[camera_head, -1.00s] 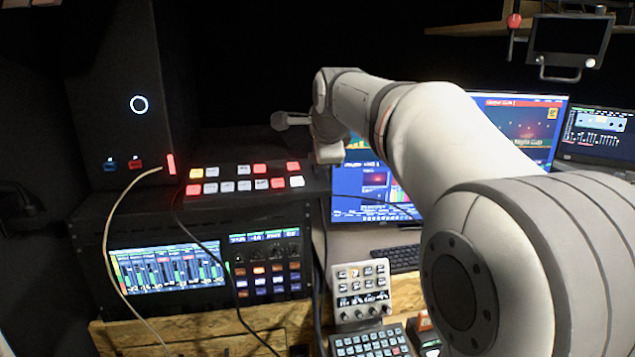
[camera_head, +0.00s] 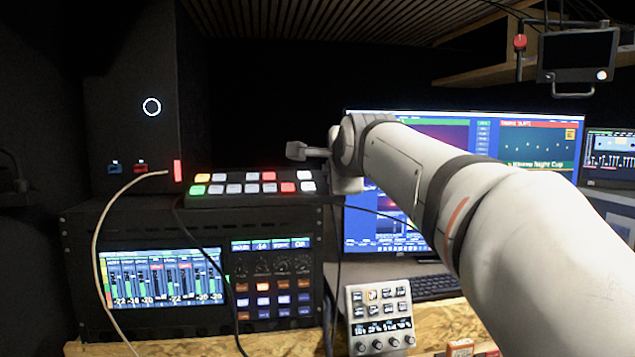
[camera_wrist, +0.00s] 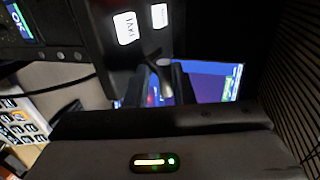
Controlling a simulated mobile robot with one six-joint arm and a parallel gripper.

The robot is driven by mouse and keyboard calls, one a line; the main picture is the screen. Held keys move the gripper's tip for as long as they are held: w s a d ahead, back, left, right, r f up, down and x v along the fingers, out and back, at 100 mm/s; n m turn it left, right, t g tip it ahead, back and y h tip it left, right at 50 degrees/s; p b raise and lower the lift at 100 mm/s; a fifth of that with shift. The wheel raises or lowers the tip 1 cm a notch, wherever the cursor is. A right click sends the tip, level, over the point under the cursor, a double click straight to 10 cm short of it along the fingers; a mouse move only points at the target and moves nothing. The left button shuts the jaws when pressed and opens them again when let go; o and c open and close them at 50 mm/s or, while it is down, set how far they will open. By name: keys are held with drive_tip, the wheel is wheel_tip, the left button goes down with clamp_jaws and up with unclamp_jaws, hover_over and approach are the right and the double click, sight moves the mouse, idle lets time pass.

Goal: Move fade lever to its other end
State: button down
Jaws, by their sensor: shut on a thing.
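The black switcher panel (camera_head: 245,199) carries two rows of lit buttons on top of the rack unit. The fade lever (camera_wrist: 163,62) seems to be the small pale rounded piece between my fingertips in the wrist view; most of it is hidden by the fingers. My gripper (camera_wrist: 163,76) is shut on it, beside the panel's white buttons (camera_wrist: 125,28). In the head view my wrist covers the panel's right end, so the lever does not show there. Which end of its slot the lever is at, I cannot tell.
Monitors (camera_head: 480,130) stand behind and right of my arm. A dark tower (camera_head: 130,110) stands at the left. A pale cable (camera_head: 97,250) and black cables hang in front of the rack (camera_head: 80,290). A small keypad (camera_head: 380,330) lies below.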

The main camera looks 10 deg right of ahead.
idle(0.4)
drive_tip(key=c, duration=1.4)
unclamp_jaws()
drive_tip(key=shift+w+f, duration=0.1)
drive_tip(key=shift+o, duration=0.5)
drive_tip(key=shift+f, duration=0.15)
